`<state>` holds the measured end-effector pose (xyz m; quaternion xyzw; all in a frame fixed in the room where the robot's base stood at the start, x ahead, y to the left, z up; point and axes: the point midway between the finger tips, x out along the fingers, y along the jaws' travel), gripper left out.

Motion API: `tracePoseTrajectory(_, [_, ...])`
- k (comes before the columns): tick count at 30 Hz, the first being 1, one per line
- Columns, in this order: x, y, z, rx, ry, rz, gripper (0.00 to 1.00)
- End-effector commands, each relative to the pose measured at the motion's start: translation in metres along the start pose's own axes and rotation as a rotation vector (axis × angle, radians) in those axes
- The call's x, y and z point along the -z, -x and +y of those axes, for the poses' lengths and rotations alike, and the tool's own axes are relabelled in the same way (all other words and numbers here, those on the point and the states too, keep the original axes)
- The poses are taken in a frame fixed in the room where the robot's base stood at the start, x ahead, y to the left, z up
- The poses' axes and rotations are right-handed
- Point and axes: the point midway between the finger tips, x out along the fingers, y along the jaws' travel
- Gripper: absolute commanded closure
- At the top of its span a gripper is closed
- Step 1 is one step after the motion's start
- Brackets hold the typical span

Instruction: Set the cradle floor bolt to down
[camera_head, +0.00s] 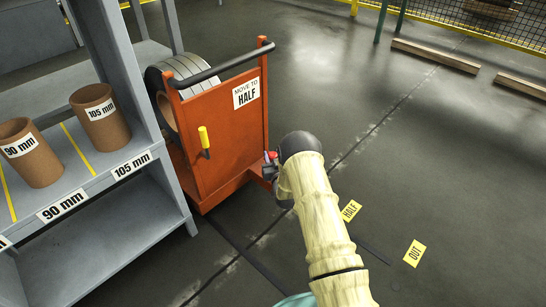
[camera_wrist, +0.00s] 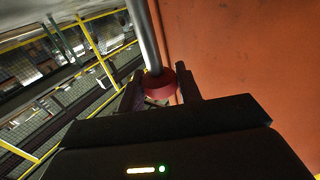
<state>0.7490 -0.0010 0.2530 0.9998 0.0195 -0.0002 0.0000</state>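The orange cradle cart (camera_head: 228,130) stands beside the grey rack, with a wide grey roll (camera_head: 182,70) behind its front panel. At its lower right corner is a small red knob (camera_head: 271,155). The wrist view shows this red knob (camera_wrist: 159,87) as a collar around a pale steel rod (camera_wrist: 150,35), which runs along the orange panel (camera_wrist: 245,60). My gripper (camera_wrist: 160,85) has one dark finger on each side of the knob, with no clear gap. In the head view my gripper (camera_head: 270,165) is mostly hidden by my wrist. The rod's lower end is hidden.
A yellow lever (camera_head: 204,140) and a "MOVE TO HALF" sign (camera_head: 246,93) are on the panel. Yellow floor labels read HALF (camera_head: 351,210) and OUT (camera_head: 414,253). The rack (camera_head: 130,205) holds brown tubes at left. The floor at right is open.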

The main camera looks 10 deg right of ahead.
Motion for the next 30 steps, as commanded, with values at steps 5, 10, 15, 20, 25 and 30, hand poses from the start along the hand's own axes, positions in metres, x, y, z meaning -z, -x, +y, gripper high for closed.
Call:
tracePoseTrajectory(5, [0.0,0.0,0.0,0.0,0.0,0.0,1.0])
tracePoseTrajectory(10, [-0.012,0.0,0.0,0.0,0.0,-0.001,1.0])
tracePoseTrajectory(15, [-0.041,0.001,0.0,0.0,0.0,-0.002,1.0])
tracePoseTrajectory(20, [-0.055,0.0,0.0,0.0,0.0,-0.001,1.0])
tracePoseTrajectory(25, [-0.056,0.001,0.0,0.0,0.0,-0.003,1.0])
tracePoseTrajectory(30, [-0.057,0.001,0.0,0.0,0.0,-0.005,0.53])
